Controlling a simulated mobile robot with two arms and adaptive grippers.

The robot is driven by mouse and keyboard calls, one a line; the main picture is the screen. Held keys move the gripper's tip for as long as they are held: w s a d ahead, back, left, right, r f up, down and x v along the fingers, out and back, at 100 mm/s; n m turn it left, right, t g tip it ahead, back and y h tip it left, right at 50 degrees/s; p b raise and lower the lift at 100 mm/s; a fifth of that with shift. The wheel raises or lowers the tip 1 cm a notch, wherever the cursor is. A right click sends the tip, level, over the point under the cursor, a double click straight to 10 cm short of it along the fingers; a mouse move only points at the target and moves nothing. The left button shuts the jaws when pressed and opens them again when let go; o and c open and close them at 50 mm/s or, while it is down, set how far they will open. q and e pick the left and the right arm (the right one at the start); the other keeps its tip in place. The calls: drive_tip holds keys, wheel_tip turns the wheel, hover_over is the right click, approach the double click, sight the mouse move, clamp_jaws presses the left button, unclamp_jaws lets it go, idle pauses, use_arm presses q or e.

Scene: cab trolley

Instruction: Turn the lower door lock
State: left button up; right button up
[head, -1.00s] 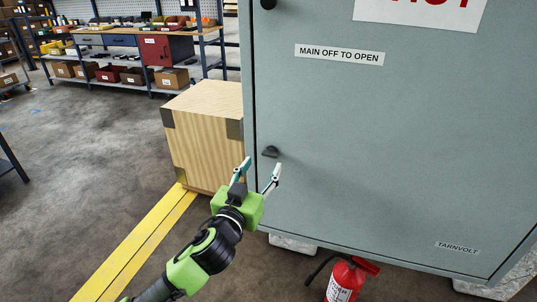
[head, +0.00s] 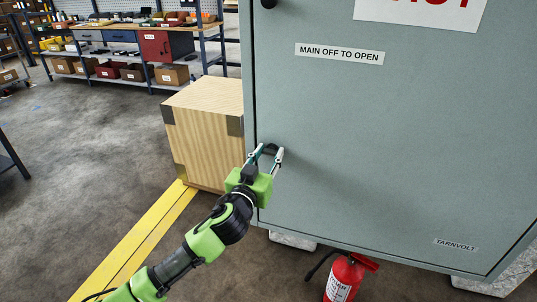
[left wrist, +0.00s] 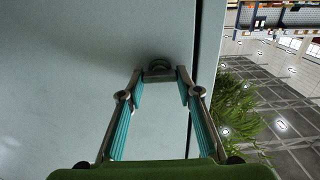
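The lower door lock (head: 270,150) is a small dark knob near the left edge of the grey cabinet door (head: 400,170). My left gripper (head: 269,152) is at this lock, with one fingertip on each side of it. In the left wrist view, the lock (left wrist: 159,64) sits between the fingertips of the left gripper (left wrist: 160,75), which appear to touch both ends of its handle. The fingers partly hide the lock in the head view. My right gripper is not in view.
An upper dark knob (head: 268,4) is higher on the door. A wooden crate (head: 205,130) stands left of the cabinet. A red fire extinguisher (head: 345,278) stands below the door. A yellow floor strip (head: 140,240) runs left of my arm.

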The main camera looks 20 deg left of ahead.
use_arm(q)
drive_tip(key=shift+m, duration=0.4)
drive_tip(key=m+p, duration=0.1)
drive_tip(key=m, duration=0.2)
drive_tip(key=m+p, duration=0.2)
drive_tip(key=m, duration=0.2)
drive_tip(key=shift+d+m, duration=0.15)
drive_tip(key=shift+m, duration=0.15)
drive_tip(key=m+p, duration=0.1)
drive_tip(key=m, duration=0.4)
drive_tip(key=shift+p, duration=0.4)
drive_tip(key=shift+f+m+p, duration=0.15)
drive_tip(key=shift+m+p, duration=0.45)
drive_tip(key=shift+m, duration=1.6)
drive_tip(key=o, duration=1.1)
drive_tip(key=shift+d+f, duration=0.1)
drive_tip(key=shift+o, duration=0.2)
